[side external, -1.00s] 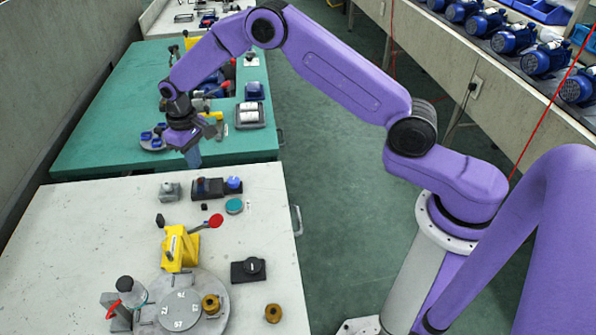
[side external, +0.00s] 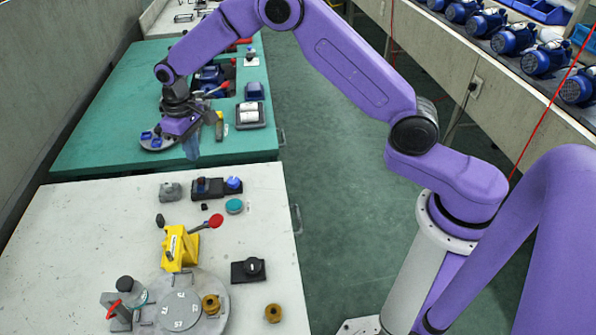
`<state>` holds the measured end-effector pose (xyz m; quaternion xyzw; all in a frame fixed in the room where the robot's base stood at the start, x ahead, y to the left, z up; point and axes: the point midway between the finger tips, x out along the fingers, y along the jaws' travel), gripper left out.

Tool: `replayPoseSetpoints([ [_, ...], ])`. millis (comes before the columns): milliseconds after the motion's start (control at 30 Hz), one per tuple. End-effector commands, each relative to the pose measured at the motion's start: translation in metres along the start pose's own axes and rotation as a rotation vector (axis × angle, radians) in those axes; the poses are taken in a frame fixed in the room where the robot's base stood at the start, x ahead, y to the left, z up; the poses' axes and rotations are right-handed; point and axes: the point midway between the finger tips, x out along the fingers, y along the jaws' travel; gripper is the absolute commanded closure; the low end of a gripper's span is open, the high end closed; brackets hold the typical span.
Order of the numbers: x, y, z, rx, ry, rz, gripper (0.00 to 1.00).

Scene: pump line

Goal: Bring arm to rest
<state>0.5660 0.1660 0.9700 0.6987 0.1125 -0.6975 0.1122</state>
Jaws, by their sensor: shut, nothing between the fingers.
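My gripper (side external: 192,150) hangs at the end of my purple arm in the upper left of the side view. The gripper is small and partly blurred here. It is apart from the things on the white table (side external: 90,215) below it.
The white table bears a yellow clamp (side external: 181,250) with a red-knobbed lever, a round grey plate (side external: 165,322), brass fittings (side external: 273,312) and a black switch (side external: 248,270). The green bench (side external: 110,110) behind carries more parts. Blue motors (side external: 545,60) line the right shelf. The floor aisle (side external: 335,220) is clear.

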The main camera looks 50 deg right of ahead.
Motion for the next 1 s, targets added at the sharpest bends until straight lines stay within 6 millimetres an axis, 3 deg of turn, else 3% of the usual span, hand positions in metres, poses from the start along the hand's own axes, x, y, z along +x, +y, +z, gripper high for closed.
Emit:
replayPoseSetpoints([
  [267, -0.055, -0.041, 0.076, -0.181, 0.011, -0.002, 1.0],
  [500, -0.087, -0.059, 0.161, -0.338, 0.016, -0.005, 1.0],
  [767, -0.107, -0.058, 0.263, -0.51, 0.021, -0.008, 1.0],
  [1000, -0.109, -0.04, 0.354, -0.663, 0.026, -0.012, 1.0],
])
